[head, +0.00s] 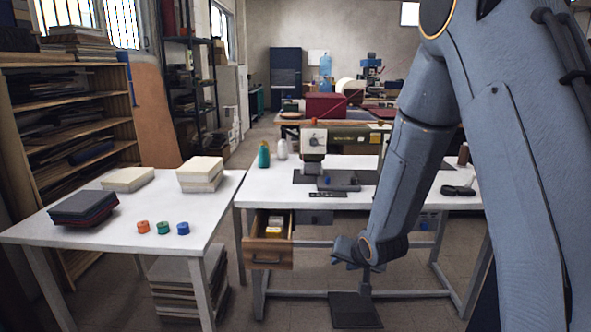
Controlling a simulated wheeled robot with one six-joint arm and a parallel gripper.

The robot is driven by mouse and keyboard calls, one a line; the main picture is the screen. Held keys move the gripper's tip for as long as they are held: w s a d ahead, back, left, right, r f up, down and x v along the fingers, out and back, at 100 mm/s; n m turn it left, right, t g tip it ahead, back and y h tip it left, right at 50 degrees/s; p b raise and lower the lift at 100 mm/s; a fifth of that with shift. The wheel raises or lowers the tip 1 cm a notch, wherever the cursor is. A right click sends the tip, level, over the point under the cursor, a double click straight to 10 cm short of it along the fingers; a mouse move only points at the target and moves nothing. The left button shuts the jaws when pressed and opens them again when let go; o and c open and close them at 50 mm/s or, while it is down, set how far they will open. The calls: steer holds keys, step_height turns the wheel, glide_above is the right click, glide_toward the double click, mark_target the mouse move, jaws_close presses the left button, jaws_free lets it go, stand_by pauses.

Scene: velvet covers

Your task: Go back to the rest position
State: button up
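My blue-grey arm comes down from the top right of the head view and bends in front of the sewing table. My gripper (347,251) is at the arm's lower end, below the table's front edge and to the right of the open drawer. It is small and seen at an angle, so I cannot tell whether its fingers are open or shut. I see nothing clearly held in it.
The open wooden drawer (268,253) juts out from the white sewing table (262,190), which bears a sewing machine (340,140). A dark pedal (355,312) is on the floor below. The left table (110,246) holds velvet covers (83,207), foam blocks and thread spools.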

steer(key=s+d+r+n+g+p, duration=0.1)
steer(key=s+d+r+g, duration=0.1)
steer(key=s, duration=0.7)
steer(key=s+d+r+n+g+h, duration=0.1)
steer(key=s+r+g, duration=0.2)
steer(key=s, duration=0.7)
steer(key=s+d+r+n+g+h+p, duration=0.1)
steer(key=s+r, duration=0.4)
steer(key=s, duration=0.5)
steer(key=shift+d+r+g+p, duration=0.35)
steer(key=shift+d+g, duration=0.5)
steer(key=shift+g, duration=0.35)
steer(key=shift+s, duration=0.1)
